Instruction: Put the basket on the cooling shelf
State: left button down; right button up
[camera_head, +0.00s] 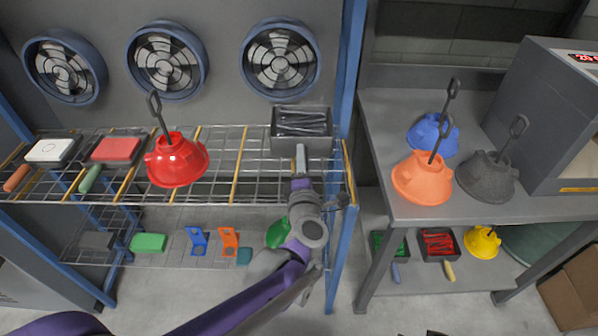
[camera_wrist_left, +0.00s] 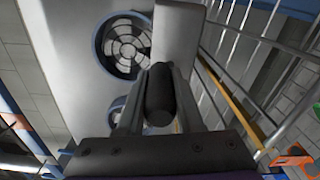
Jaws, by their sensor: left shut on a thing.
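The grey basket (camera_head: 301,143), with dark bars inside, is at the right end of the upper wire shelf (camera_head: 240,180) below the fans. I cannot tell whether its base touches the wires. My left gripper (camera_head: 302,180) is in front of the basket, shut on its handle. In the left wrist view the dark handle (camera_wrist_left: 160,92) sits between the fingers of my left gripper (camera_wrist_left: 159,80), with the pale basket body (camera_wrist_left: 178,32) beyond. My right gripper does not show.
A red hood (camera_head: 176,162) and flat handled pieces stand left on the upper shelf, with bare wires between hood and basket. A blue post (camera_head: 347,75) is close right of the basket. The table (camera_head: 385,150) at right holds several hoods and a grey machine (camera_head: 555,110).

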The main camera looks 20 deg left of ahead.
pick_arm(q)
jog(key=shift+f+b, duration=0.4)
jog(key=shift+f, duration=1.75)
jog(key=shift+f, duration=0.2)
jog(key=c, duration=0.6)
grip_release()
jog(key=shift+o, duration=0.2)
jog(key=shift+r, duration=0.15)
